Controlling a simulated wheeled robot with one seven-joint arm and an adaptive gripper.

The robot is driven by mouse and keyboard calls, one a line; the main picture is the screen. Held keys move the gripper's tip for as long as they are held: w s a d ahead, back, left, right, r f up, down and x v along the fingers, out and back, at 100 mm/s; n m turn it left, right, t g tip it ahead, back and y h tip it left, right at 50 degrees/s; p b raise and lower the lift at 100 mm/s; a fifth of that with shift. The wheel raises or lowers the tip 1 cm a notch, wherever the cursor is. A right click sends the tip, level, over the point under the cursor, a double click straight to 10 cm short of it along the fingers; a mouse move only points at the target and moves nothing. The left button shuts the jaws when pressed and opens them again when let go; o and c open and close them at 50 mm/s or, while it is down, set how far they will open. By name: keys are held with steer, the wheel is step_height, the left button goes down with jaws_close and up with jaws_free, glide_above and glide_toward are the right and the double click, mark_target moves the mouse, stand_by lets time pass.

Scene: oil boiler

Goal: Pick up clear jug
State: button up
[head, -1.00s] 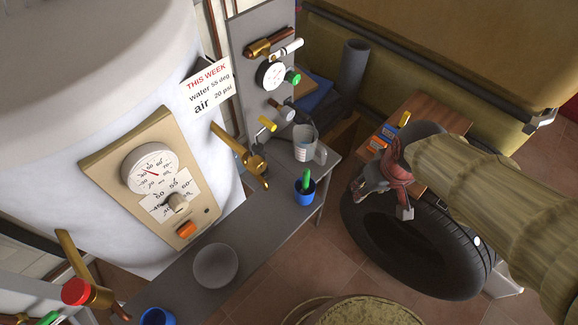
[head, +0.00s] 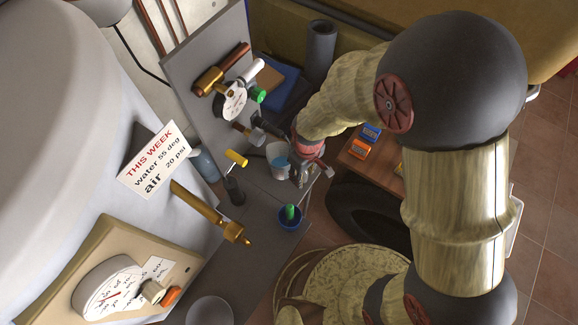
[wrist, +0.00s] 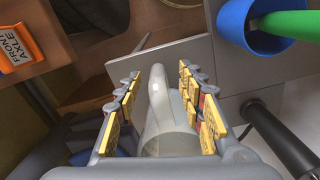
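The clear jug (head: 277,155) stands on the grey bench, partly hidden behind my gripper (head: 308,172) in the head view. In the wrist view the jug (wrist: 172,135) is seen from close by, with its pale handle (wrist: 158,92) between the two yellow-padded fingers of my gripper (wrist: 158,80). The fingers are open, with a gap showing on each side of the handle. I cannot tell how far down the handle they reach.
A brown crate with orange and blue boxes (head: 365,142) and a tyre (head: 365,215) lie right of the bench.

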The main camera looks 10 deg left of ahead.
step_height(320, 180, down, 5)
steer(key=shift+r+b, duration=0.15)
steer(key=shift+b, duration=0.75)
steer(key=shift+c, duration=0.6)
jaws_close()
steer(key=shift+w, duration=0.1)
